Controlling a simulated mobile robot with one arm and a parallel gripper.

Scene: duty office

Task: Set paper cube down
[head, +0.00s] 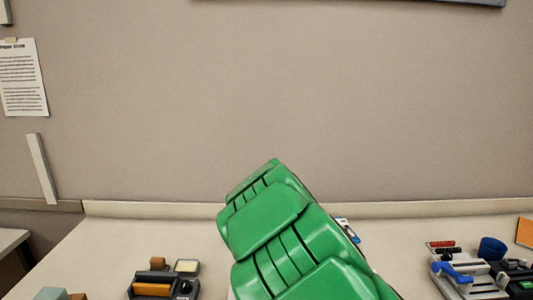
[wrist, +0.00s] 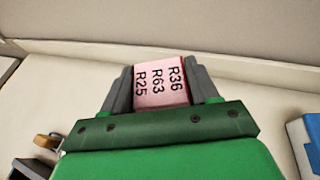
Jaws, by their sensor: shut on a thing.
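In the wrist view, my gripper (wrist: 160,92) is shut on the paper cube (wrist: 158,82). The cube's visible face is pink, with the dark printed marks R36, R63 and R25. The two grey fingers press on its left and right sides. The pale counter (wrist: 70,88) lies behind and around the cube; I cannot tell whether the cube touches it. In the head view, my green arm fills the lower middle and hides the gripper and the cube.
In the head view, a dark desk organizer (head: 163,284) stands at the lower left. A wall (head: 300,90) closes off the back.

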